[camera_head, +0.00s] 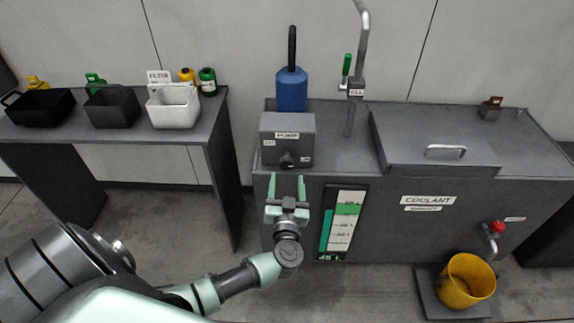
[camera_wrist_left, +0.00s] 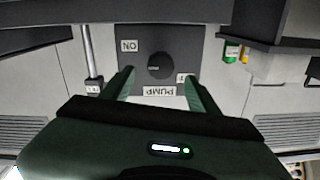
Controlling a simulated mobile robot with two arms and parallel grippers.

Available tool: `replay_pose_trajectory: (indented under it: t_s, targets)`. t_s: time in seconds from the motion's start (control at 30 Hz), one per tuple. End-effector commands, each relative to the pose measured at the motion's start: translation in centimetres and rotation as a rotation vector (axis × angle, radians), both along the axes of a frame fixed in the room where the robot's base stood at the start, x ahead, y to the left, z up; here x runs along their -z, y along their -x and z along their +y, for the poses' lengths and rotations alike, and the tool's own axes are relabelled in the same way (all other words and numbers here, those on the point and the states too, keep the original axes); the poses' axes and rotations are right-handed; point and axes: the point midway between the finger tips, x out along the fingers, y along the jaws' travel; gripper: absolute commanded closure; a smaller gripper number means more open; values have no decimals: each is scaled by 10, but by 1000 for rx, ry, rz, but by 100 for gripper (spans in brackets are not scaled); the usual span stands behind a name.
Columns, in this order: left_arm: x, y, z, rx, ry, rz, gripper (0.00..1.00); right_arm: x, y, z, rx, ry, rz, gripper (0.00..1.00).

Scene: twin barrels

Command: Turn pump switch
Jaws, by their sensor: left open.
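The pump switch is a dark round knob (camera_head: 287,160) on the front of a grey box (camera_head: 288,128) labelled PUMP, at the left end of the coolant tank. The knob also shows in the left wrist view (camera_wrist_left: 160,66), between ON and a partly hidden label. My left gripper (camera_head: 288,184) is open and empty, just below and in front of the box. Its two green fingers (camera_wrist_left: 158,88) point at the panel, apart from the knob, in the left wrist view. I cannot tell which way the knob points. My right gripper is not in view.
The coolant tank (camera_head: 385,222) has a level gauge (camera_head: 343,222) on its front. A yellow bucket (camera_head: 466,281) stands at lower right. A side table (camera_head: 150,133) with bins is at left.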

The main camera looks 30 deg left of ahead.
Motion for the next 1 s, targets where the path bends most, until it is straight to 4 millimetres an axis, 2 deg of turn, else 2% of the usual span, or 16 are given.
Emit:
replay_pose_trajectory:
  t_s: [0.4,0.8,1.0]
  targets:
    - [0,-52,34,-1,-3,-2,39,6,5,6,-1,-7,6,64]
    - [0,-59,39,1,-1,1,39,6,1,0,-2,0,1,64]
    - [0,-59,39,1,-1,1,95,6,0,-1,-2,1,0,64]
